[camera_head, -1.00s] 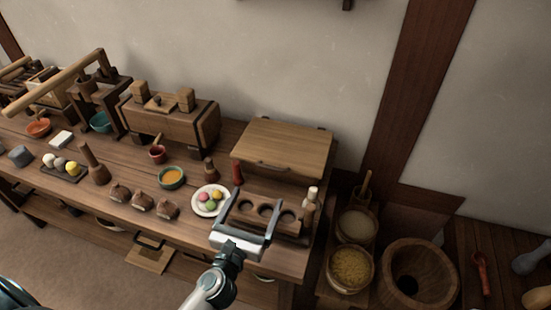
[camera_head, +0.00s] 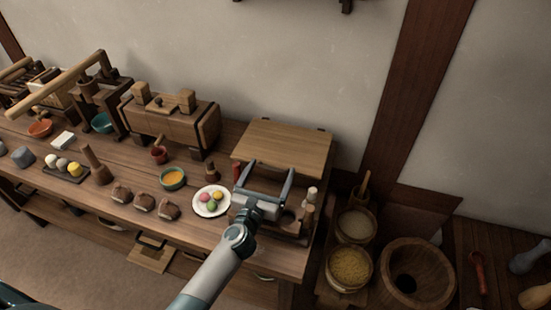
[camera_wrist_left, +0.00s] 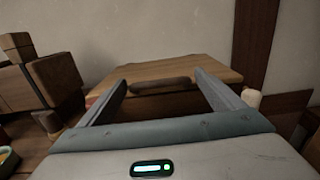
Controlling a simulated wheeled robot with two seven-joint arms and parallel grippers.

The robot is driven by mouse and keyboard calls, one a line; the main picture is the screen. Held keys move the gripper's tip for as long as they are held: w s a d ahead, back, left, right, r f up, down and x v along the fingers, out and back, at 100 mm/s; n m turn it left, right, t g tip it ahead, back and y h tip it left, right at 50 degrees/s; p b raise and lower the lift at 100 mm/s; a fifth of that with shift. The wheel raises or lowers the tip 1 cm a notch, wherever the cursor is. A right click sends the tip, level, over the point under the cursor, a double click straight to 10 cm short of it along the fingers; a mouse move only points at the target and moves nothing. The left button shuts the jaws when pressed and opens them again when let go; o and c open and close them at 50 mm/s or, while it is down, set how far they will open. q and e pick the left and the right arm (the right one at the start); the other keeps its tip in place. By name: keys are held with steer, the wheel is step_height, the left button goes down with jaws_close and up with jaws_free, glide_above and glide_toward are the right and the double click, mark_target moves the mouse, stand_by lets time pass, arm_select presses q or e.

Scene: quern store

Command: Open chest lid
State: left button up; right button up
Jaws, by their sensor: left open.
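The wooden chest (camera_head: 285,148) stands at the back right of the workbench, and its flat lid looks closed. In the left wrist view the lid (camera_wrist_left: 175,70) lies straight ahead, with a dark rounded handle (camera_wrist_left: 160,86) on its front edge. My left gripper (camera_head: 268,178) is open and empty at the front of the chest. Its two fingers point at the lid's front edge, one on each side of the handle in the left wrist view. I cannot tell whether the fingers touch the chest. My right gripper is not in view.
A wooden rack with round holes (camera_head: 288,217) stands below my left gripper, with a small pale-topped bottle (camera_head: 310,195) at its right. A plate of coloured balls (camera_head: 211,201) is to the left. Grain tubs (camera_head: 350,268) stand right of the bench.

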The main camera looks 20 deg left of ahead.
mark_target(275, 164)
arm_select(q)
steer(key=w, duration=0.5)
steer(key=shift+w, duration=0.1)
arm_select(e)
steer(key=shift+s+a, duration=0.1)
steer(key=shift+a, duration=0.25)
